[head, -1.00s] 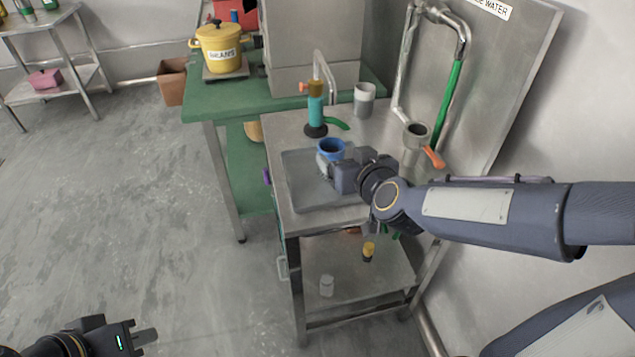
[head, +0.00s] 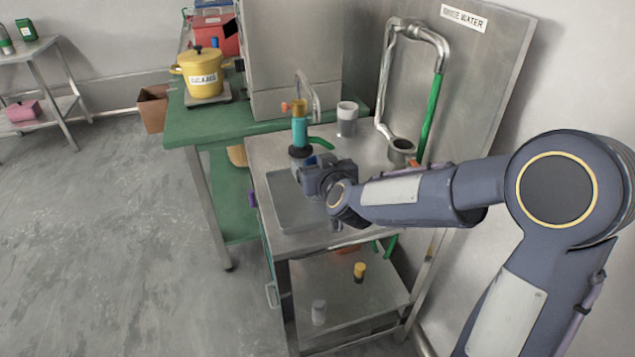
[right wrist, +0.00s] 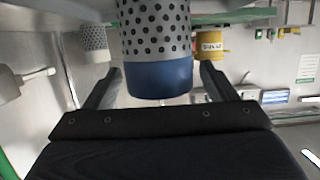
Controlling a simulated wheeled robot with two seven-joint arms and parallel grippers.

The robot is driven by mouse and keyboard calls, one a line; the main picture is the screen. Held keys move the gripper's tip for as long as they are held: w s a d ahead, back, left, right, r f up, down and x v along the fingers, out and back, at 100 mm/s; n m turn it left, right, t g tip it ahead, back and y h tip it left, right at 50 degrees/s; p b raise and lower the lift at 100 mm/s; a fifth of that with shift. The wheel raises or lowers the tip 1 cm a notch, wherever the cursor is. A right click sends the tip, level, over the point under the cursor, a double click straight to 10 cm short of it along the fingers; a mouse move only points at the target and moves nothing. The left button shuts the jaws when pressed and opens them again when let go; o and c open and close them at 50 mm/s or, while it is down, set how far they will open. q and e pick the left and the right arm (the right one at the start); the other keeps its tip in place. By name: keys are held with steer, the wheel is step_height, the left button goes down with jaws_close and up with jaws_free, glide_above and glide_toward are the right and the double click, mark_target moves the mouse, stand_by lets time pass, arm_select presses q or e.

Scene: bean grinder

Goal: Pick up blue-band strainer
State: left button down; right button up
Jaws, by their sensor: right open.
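The blue-band strainer (right wrist: 158,50) is a perforated grey cup with a wide blue band. It fills the upper middle of the right wrist view, between the two fingers of my right gripper (right wrist: 162,74). The fingers are apart, one on each side of it; I cannot tell whether either touches it. In the head view my right gripper (head: 305,176) is over the sink-side counter, and only a little of the strainer's blue (head: 326,159) shows behind it. My left gripper is not in view.
A teal tool with a black base (head: 300,130) stands close behind the gripper. A grey cup with a white band (head: 347,118) stands behind right, near the metal pipe and ring (head: 402,148). The yellow pot (head: 203,72) is on the green table. The recessed tray (head: 290,212) is clear in front.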

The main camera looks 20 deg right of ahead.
steer(key=c, duration=1.3)
steer(key=shift+c, duration=0.7)
steer(key=shift+r, duration=0.2)
